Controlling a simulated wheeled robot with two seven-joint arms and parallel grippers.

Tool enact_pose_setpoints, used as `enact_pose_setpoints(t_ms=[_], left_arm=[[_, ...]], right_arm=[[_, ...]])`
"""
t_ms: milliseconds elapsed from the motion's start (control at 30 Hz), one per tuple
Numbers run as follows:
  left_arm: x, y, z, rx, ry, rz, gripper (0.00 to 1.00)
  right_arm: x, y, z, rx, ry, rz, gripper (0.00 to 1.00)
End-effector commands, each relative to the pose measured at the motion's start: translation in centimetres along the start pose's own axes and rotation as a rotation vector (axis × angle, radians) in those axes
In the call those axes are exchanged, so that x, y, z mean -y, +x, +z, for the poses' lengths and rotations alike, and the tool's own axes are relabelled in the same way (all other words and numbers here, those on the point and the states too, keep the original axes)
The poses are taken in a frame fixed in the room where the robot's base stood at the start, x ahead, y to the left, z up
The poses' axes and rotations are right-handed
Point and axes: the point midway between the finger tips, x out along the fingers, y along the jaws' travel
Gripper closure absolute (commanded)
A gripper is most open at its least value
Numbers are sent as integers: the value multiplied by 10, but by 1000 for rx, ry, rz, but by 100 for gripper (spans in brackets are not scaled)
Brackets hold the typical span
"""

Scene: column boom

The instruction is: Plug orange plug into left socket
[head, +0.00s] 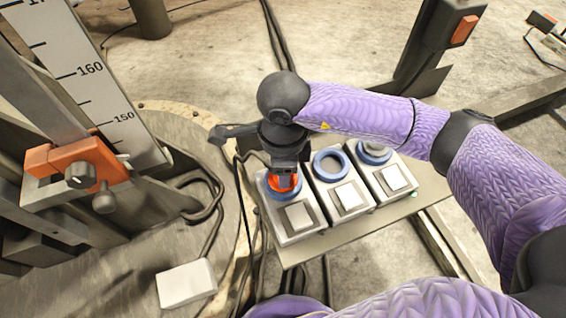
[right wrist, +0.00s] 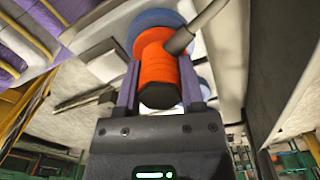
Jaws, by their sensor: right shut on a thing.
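The orange plug (head: 281,187) is at the blue ring of the left socket (head: 293,217), the leftmost of three white socket boxes in the head view. My right gripper (head: 285,176) comes down on it from above and is shut on it. In the right wrist view the orange plug (right wrist: 158,62) sits between my purple fingers (right wrist: 158,85), with a grey cable at its far end. A blue ring (right wrist: 155,20) shows right behind the plug. How deep the plug sits in the socket cannot be told. My left gripper is not in view.
The middle socket (head: 330,164) has an open blue ring. The right socket (head: 375,153) is partly hidden by my arm. A post with an orange clamp (head: 75,165) and a scale stands at the left. A white block (head: 186,283) lies at the front. Dark cables run alongside the boxes.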

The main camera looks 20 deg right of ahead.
Motion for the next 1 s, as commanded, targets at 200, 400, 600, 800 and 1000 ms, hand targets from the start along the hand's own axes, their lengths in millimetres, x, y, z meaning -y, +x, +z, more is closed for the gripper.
enact_pose_setpoints(t_ms=[200,400,600,800,1000], left_arm=[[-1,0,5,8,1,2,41],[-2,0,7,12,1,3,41],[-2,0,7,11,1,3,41],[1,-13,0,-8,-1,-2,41],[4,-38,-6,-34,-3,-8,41]], right_arm=[[0,0,0,0,0,0,100],[0,0,0,0,0,0,19],[0,0,0,0,0,0,9],[1,-24,0,1,0,-6,9],[1,-77,0,3,-1,-7,9]])
